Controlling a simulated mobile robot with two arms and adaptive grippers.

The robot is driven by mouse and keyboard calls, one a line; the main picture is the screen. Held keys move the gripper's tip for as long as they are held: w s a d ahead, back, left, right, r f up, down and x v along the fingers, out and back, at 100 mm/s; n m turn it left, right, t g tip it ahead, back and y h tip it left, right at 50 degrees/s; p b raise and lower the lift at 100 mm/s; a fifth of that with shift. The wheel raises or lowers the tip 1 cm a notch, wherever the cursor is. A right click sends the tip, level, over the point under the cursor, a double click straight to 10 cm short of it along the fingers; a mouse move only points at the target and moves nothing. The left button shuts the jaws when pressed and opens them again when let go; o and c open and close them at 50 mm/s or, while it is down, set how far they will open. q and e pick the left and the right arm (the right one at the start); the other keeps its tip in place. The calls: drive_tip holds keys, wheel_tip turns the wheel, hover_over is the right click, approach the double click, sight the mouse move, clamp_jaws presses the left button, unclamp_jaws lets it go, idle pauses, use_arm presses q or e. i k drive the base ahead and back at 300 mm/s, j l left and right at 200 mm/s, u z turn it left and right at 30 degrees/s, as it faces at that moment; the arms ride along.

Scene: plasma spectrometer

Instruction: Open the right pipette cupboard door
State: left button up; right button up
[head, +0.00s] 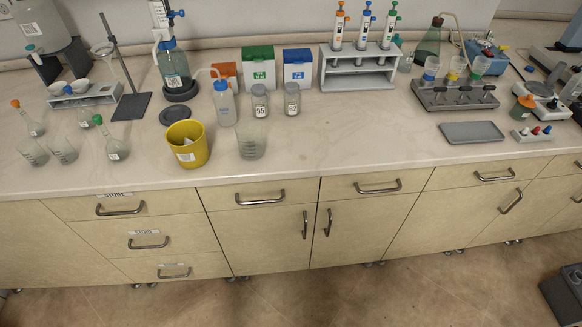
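The cupboard below the pipettes has two pale wood doors, and both look shut. The right door (362,228) has an upright metal handle (328,222) near its left edge. The left door (258,240) has a matching handle (304,224) near its right edge, so the two handles stand close together. Neither of my grippers is in view, and nothing touches the doors or handles. The inside of the cupboard is hidden.
Above the doors are shut drawers with bar handles (378,186). The worktop (330,150) carries a pipette rack (356,70), a yellow bin (187,144) and glassware. The floor (400,295) before the doors looks clear. A dark object (563,298) sits at bottom right.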

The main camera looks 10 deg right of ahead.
sight(362, 230)
drive_tip(key=z, duration=0.95)
